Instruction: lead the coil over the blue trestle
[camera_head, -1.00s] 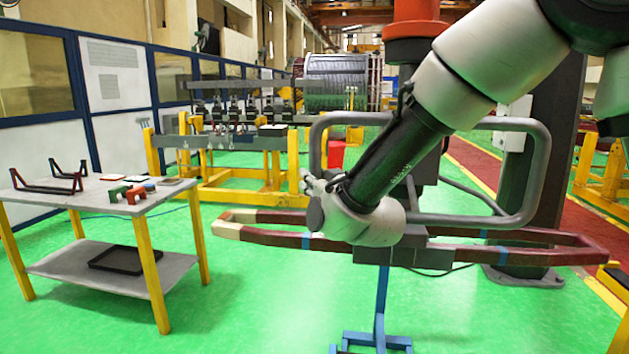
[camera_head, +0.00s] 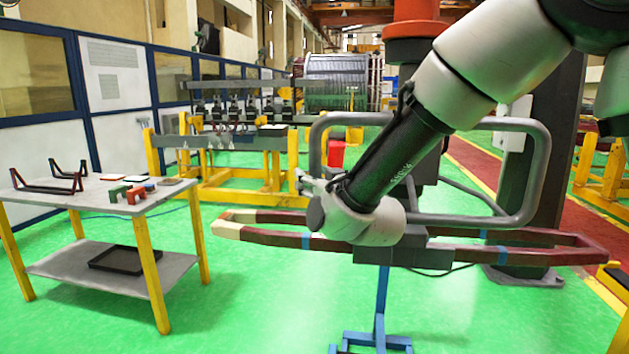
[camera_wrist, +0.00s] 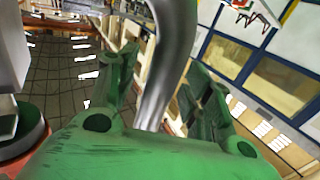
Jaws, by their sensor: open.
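The coil (camera_head: 265,233) is a long dark red loop with a pale left end and blue bands, lying level across the middle of the head view. A grey block (camera_head: 437,257) is at its middle. The blue trestle (camera_head: 381,305) stands below; my wrist and the block hide its top, so I cannot tell whether the coil touches it. A grey tube handle (camera_head: 541,160) stands above the coil. In the wrist view my gripper (camera_wrist: 160,62) has green fingers spread apart, with the grey tube (camera_wrist: 168,60) passing between them. In the head view the fingers are hidden.
A grey table (camera_head: 110,203) with small frames and coloured blocks stands at the left. A yellow rack (camera_head: 240,178) is behind the coil, and a dark column (camera_head: 552,150) stands at the right. Green floor is clear at the front left.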

